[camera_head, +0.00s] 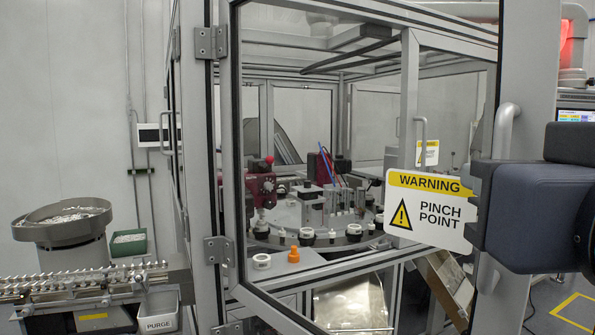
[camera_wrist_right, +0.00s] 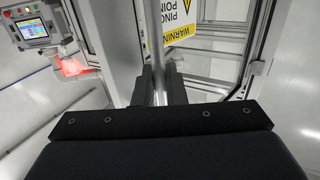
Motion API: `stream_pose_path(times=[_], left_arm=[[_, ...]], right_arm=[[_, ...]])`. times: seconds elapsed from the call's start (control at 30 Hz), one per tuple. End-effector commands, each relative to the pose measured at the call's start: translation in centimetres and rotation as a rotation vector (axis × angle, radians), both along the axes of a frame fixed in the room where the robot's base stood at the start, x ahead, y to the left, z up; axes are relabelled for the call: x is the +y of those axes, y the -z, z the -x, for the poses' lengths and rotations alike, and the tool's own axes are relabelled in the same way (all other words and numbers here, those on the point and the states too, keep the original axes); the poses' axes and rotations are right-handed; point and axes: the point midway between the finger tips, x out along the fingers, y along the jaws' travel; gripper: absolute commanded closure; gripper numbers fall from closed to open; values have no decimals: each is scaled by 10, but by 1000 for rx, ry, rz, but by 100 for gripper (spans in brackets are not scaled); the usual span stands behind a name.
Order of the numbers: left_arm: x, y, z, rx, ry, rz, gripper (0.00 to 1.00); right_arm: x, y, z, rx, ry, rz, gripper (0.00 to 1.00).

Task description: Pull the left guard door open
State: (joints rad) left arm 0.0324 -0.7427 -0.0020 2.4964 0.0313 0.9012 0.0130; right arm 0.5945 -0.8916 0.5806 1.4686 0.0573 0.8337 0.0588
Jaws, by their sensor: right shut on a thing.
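The left guard door is a clear panel in a grey metal frame (camera_head: 532,130), hinged at its left side. It appears swung partly out toward me, since its bottom rail slopes down to the right, away from the cell's frame. A yellow and white "Warning Pinch Point" sign (camera_head: 428,215) is on it and also shows in the wrist view (camera_wrist_right: 179,20). The door's vertical bar handle (camera_head: 507,120) is on its right side. My right gripper (camera_wrist_right: 161,86) is shut on this handle (camera_wrist_right: 160,60), with dark fingers either side. My left gripper is out of view.
Inside the cell, a round table (camera_head: 345,245) carries several small fixtures. A second handle (camera_head: 421,140) and sign are farther back. A bowl feeder (camera_head: 62,222) and a rail of parts (camera_head: 80,285) stand at the left. A control screen (camera_wrist_right: 40,30) shows beyond the door.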

Motion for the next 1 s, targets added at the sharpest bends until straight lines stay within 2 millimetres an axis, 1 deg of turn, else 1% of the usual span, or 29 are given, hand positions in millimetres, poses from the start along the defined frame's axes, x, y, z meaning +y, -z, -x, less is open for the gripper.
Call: stream_pose_path(times=[0.03, 0.07, 0.1, 0.17, 0.47, 0.57, 0.83, 0.9, 1.0], left_arm=[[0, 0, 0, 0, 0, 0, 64], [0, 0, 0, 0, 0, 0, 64], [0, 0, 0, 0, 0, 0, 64], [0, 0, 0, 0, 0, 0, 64], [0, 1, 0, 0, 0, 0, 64], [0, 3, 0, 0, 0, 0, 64], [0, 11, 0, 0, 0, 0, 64], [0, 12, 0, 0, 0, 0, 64], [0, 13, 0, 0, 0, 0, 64]], right_arm=[[1, -3, 1, -7, -1, 1, 100], [1, -2, 1, -7, -1, 1, 85], [1, -2, 1, -7, -1, 1, 80], [1, -2, 1, -6, -1, 1, 73], [1, -1, 3, -4, -1, 1, 73], [3, -1, 13, -6, -2, 1, 73], [9, 0, 58, -8, -2, 1, 73], [10, -1, 67, -8, -2, 1, 73], [11, -1, 75, -6, -1, 1, 73]])
